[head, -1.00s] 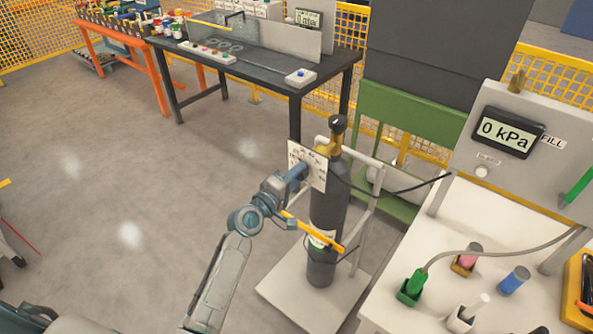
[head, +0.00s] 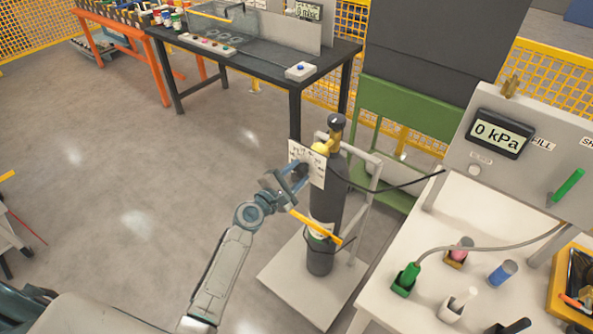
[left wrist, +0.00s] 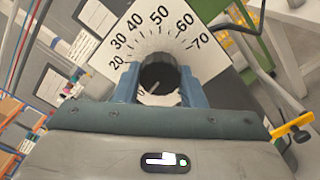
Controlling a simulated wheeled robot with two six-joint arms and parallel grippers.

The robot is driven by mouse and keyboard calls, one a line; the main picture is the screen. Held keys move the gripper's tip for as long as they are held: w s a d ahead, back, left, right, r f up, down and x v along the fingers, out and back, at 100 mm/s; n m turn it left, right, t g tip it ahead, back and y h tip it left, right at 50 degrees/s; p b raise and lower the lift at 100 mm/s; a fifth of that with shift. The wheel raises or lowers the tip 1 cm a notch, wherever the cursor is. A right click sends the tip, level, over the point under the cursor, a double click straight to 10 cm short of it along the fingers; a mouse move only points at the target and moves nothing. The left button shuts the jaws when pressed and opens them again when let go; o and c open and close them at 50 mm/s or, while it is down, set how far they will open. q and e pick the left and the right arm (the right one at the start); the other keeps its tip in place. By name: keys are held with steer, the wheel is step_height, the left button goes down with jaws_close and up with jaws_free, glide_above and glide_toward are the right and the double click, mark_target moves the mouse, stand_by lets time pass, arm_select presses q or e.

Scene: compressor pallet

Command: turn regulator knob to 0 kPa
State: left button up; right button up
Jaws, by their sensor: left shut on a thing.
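The regulator's white dial plate (head: 312,178) is mounted on the dark gas cylinder (head: 325,205), below its yellow valve part. My left gripper (head: 296,173) is at the plate, with its blue fingers on either side of the dark regulator knob (left wrist: 159,72). In the left wrist view the gripper (left wrist: 159,88) is shut on the knob. The dial plate (left wrist: 150,32) there shows numbers from 20 to 70. A pale mark on the knob face slants toward the lower left; its exact reading is unclear. My right gripper is not in view.
The panel display (head: 501,133) at right reads 0 kPa. The cylinder stands on a pale wheeled stand (head: 290,285). A yellow bar (head: 315,227) crosses in front of the cylinder. A white bench (head: 400,255) with colored fittings stands at right.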

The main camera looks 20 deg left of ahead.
arm_select(q)
steer(key=shift+f+n, duration=0.1)
steer(key=shift+n, duration=0.5)
steer(key=o, duration=1)
steer(key=b+v, duration=0.1)
steer(key=v, duration=0.9)
steer(key=shift+s+b, duration=0.35)
steer(key=shift+s, duration=0.05)
steer(key=shift+a, duration=0.15)
